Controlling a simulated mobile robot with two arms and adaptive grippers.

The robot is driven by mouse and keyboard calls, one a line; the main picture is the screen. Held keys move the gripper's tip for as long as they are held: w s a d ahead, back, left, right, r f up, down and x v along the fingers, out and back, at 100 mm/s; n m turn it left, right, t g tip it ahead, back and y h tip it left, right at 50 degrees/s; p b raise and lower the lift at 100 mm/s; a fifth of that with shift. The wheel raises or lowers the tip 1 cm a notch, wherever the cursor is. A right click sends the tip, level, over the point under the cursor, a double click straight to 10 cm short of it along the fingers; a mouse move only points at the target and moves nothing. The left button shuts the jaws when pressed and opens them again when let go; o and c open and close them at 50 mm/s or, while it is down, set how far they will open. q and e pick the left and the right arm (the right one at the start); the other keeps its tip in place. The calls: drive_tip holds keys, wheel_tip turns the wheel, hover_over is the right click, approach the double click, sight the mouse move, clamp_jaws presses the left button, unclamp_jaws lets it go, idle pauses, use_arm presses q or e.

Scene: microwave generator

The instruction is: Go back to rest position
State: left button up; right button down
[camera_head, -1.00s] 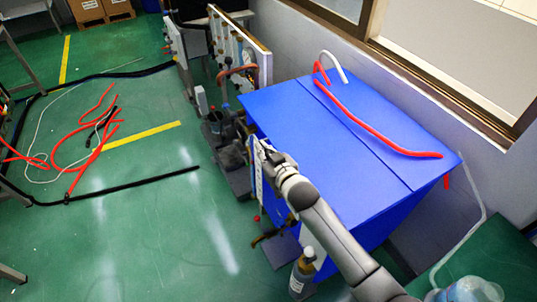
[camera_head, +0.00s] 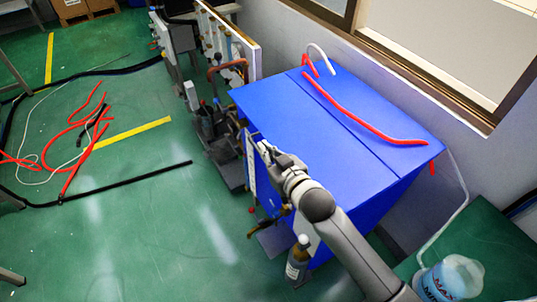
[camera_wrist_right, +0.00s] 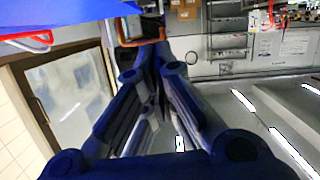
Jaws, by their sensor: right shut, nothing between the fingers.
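My right gripper (camera_head: 262,146) is at the left front edge of the blue cabinet (camera_head: 350,115), with its arm coming in from the lower right. In the right wrist view my right gripper's fingers (camera_wrist_right: 150,52) meet at their tips, with nothing seen between them. A blue surface of the cabinet (camera_wrist_right: 75,18) shows at the upper left there. Whether the gripper touches the cabinet cannot be told. My left gripper is in neither view.
A red hose (camera_head: 355,115) lies on the cabinet top. Equipment stands along the cabinet's left side. A large clear bottle (camera_head: 450,280) is at the lower right. Open green floor (camera_head: 130,230) lies to the left.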

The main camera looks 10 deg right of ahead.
drive_tip(key=shift+s+d+r, duration=0.1)
drive_tip(key=shift+s+d, duration=0.15)
drive_tip(key=shift+s, duration=0.2)
drive_tip(key=s+d+f+m+g+h, duration=0.1)
drive_tip(key=s+d+f+g+h, duration=0.2)
drive_tip(key=s, duration=0.7)
drive_tip(key=s+d+f+m+g+h, duration=0.1)
drive_tip(key=s+d+f+g, duration=0.25)
drive_tip(key=s+d, duration=0.45)
drive_tip(key=s+d+f+m+g+h, duration=0.1)
drive_tip(key=s+d+f+g, duration=0.3)
drive_tip(key=s, duration=0.8)
wheel_tip(320, 180, down, 25)
drive_tip(key=s+a+g, duration=0.1)
drive_tip(key=a+g, duration=0.1)
drive_tip(key=s+d+f, duration=0.2)
drive_tip(key=s+f, duration=1.4)
drive_tip(key=s, duration=0.1)
drive_tip(key=shift+d+g+h, duration=0.3)
drive_tip(key=shift+d+g, duration=0.1)
drive_tip(key=shift+g, duration=0.05)
drive_tip(key=shift+f, duration=0.1)
